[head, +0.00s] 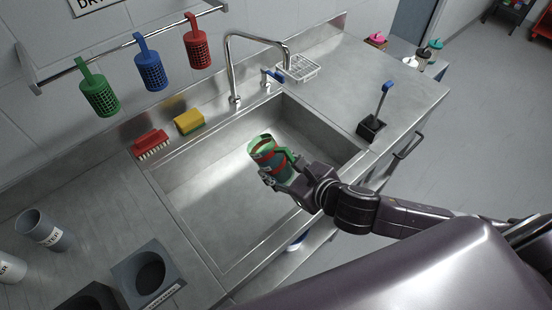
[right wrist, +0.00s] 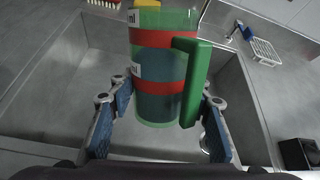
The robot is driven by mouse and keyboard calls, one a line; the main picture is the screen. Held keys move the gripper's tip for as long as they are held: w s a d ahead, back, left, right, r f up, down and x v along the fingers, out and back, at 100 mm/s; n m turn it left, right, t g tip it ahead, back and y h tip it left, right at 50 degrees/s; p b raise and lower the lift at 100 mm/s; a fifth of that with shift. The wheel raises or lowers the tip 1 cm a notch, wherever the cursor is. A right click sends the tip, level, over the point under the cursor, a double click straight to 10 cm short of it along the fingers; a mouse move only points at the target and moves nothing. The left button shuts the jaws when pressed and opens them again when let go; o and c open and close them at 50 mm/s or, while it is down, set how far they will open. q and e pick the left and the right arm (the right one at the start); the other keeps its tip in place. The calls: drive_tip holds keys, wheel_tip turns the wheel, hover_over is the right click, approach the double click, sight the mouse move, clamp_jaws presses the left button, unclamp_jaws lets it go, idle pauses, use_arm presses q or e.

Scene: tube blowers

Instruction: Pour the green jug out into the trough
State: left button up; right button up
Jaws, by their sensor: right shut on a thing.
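The green jug (head: 262,146) is see-through with red bands, and something dark fills part of it. It also shows in the right wrist view (right wrist: 158,60), with its green handle facing the camera's right side. My right gripper (head: 277,172) is shut on the jug's lower part, its blue-padded fingers on both sides in the right wrist view (right wrist: 160,115). The jug is held over the steel trough (head: 215,205) of the sink, its rim toward the upper left. It looks roughly upright, perhaps slightly leaning. No stream shows. My left gripper is not in view.
A tap (head: 232,70) arches at the trough's back. A red brush (head: 150,144) and a yellow sponge (head: 188,121) lie behind it. A brush in a black holder (head: 371,127) stands right. Grey cups (head: 44,229) and a dark block (head: 147,276) stand left. Coloured baskets (head: 150,71) hang above.

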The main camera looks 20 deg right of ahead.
drive_tip(key=shift+s+d+r+g+h+p, duration=0.15)
drive_tip(key=shift+r+g+h+p, duration=0.4)
drive_tip(key=shift+p, duration=1.3)
drive_tip(key=g+h+p, duration=0.1)
drive_tip(key=g+p, duration=0.1)
drive_tip(key=p, duration=0.1)
drive_tip(key=shift+f+n, duration=0.15)
drive_tip(key=shift+n, duration=0.25)
drive_tip(key=shift+f+g+h, duration=0.15)
drive_tip(key=shift+g+h, duration=0.1)
drive_tip(key=shift+h, duration=0.1)
drive_tip(key=shift+f+n+g+h, duration=0.35)
drive_tip(key=shift+n+g+h, duration=0.15)
drive_tip(key=shift+g+h, duration=0.55)
drive_tip(key=g+h, duration=0.1)
drive_tip(key=w+a+g+h, duration=0.1)
drive_tip(key=shift+f+n+g+h, duration=0.25)
drive_tip(key=shift+f+n+g, duration=0.1)
drive_tip(key=shift+f+n, duration=0.05)
drive_tip(key=shift+w+a+r+n+g+h, duration=0.15)
drive_tip(key=shift+w+a+r+g+h, duration=0.1)
drive_tip(key=shift+r+g+h, duration=0.25)
drive_tip(key=shift+w+a+r+n+g+h, duration=0.15)
drive_tip(key=shift+w+a+r+g+h, duration=0.15)
drive_tip(key=shift+g+h, duration=0.25)
